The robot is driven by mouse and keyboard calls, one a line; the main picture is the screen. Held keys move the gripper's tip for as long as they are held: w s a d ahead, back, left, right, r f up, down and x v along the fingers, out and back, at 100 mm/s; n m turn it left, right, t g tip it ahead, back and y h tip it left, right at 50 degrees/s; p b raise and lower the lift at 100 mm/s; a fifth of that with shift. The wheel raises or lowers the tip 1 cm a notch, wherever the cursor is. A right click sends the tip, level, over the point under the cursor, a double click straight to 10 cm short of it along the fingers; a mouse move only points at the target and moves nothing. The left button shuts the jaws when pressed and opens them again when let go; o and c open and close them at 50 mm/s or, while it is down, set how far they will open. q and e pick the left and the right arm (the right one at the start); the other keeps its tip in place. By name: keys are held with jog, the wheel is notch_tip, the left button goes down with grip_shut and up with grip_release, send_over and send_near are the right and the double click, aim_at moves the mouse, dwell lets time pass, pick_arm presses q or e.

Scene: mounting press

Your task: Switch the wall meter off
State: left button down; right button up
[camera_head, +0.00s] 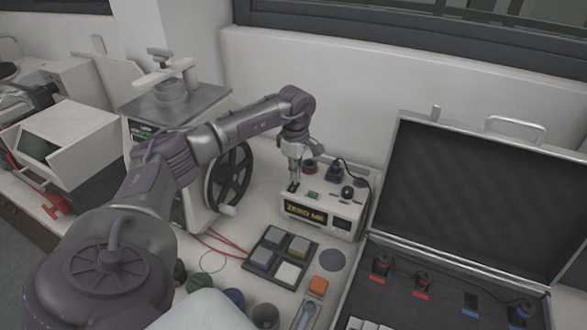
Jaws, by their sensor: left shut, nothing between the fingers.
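The meter (326,212) is a white box on the bench against the wall. Its dark front display shows yellow text that reads "ZERO ME". A small green part (313,194), a black knob (347,192) and red and blue terminals sit on its top. My left gripper (293,187) is shut and empty, pointing down at the left part of the meter's top. I cannot tell whether its fingertips touch the meter, and they hide what lies under them. My right gripper is not in view.
An open case (386,252) with a raised lid stands at the right.

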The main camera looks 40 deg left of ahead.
aim_at(295, 183)
pick_arm(q)
jog(key=shift+f+b, duration=0.5)
jog(key=shift+f, duration=0.35)
dwell(0.3)
jog(key=shift+r+p, duration=2.55)
jog(key=shift+r, duration=1.05)
